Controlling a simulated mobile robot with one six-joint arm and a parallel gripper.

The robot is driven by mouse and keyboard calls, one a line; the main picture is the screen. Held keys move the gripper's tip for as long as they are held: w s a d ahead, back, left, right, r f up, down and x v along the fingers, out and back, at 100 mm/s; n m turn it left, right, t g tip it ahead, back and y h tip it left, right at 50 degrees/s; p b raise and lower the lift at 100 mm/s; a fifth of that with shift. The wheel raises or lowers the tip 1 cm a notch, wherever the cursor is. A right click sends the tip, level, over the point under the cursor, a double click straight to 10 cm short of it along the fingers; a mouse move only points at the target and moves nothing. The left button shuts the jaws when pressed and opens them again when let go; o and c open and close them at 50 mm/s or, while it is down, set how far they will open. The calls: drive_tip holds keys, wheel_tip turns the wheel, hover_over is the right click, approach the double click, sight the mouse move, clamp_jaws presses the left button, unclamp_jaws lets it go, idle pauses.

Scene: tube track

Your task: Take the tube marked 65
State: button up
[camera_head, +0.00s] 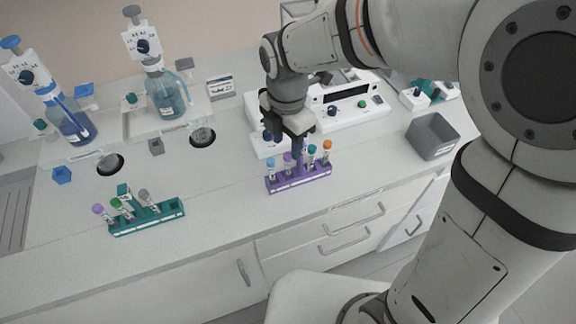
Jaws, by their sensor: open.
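A purple rack (312,180) stands near the front edge of the counter and holds several capped tubes. I see a blue-capped tube (271,161), a purple-capped tube (288,159), a teal-capped tube (312,152) and an orange-capped tube (327,147). My gripper (299,156) points down over the middle of this rack, between the purple and teal caps. It is open; whether a tube is between its fingers I cannot tell. A teal rack (158,220) to the left holds several more tubes. The numbers on the tubes are too small to read, so I cannot tell which is 65.
Bottles with dispensers (166,95) stand at the back left. A white device (350,105) is behind my gripper. A grey bin (432,136) stands at the right. The counter (225,196) is clear between the two racks.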

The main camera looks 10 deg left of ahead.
sight(287, 155)
wheel_tip(287, 155, down, 6)
idle(0.4)
drive_tip(key=shift+c, duration=0.5)
drive_tip(key=c, duration=0.8)
